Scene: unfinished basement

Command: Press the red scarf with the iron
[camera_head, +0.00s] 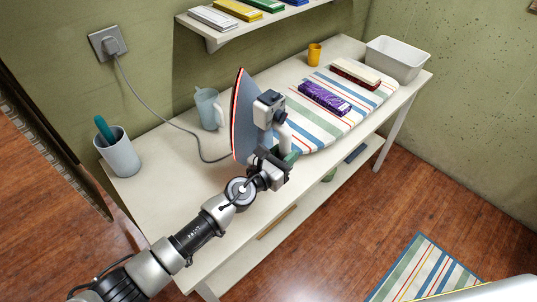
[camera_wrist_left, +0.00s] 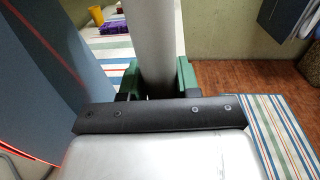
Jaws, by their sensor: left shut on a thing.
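The iron (camera_head: 243,118) is held above the table, tipped on its side, with its blue-grey, red-edged soleplate facing left. My left gripper (camera_head: 282,155) is shut on its pale handle. In the left wrist view the green-padded fingers of the left gripper (camera_wrist_left: 158,80) are either side of the handle (camera_wrist_left: 155,35). The red scarf (camera_head: 347,76) lies folded at the far end of the striped ironing pad (camera_head: 310,137), with a cream-coloured top over it. It shows small in the left wrist view (camera_wrist_left: 118,9). The iron is apart from it. My right gripper is not seen.
A purple folded cloth (camera_head: 325,98) lies on the pad nearer the iron. A jug (camera_head: 207,108), a grey cup (camera_head: 119,155), an orange mug (camera_head: 314,54) and a white bin (camera_head: 396,59) stand on the table. A cord (camera_head: 150,108) runs from the wall socket.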

